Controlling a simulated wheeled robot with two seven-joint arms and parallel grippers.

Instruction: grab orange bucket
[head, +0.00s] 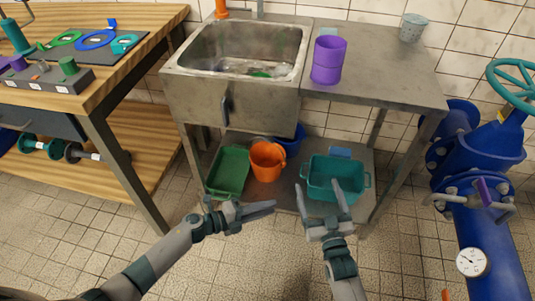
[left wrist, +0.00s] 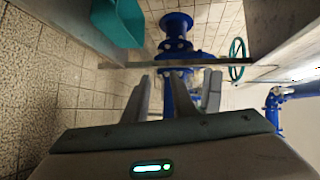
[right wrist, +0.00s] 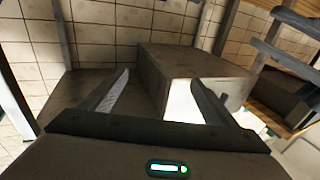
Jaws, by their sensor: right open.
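The orange bucket (head: 266,162) stands on the low shelf under the sink table, between a green tray and a teal basin. A blue container (head: 291,138) stands close behind it. My left gripper (head: 262,209) is in front of and below the bucket in the head view, pointing right, apart from it. Its fingers stand apart and empty in the left wrist view (left wrist: 175,90). My right gripper (head: 318,187) is open and empty, overlapping the front of the teal basin in the head view. The bucket is not clearly seen in either wrist view.
The green tray (head: 229,171) and teal basin (head: 350,172) flank the bucket. The metal sink (head: 245,50) and tabletop (head: 385,75) lie above the shelf. A purple container (head: 328,60) stands on top. Blue pipes (head: 480,230) are at right, a wooden bench (head: 110,92) at left.

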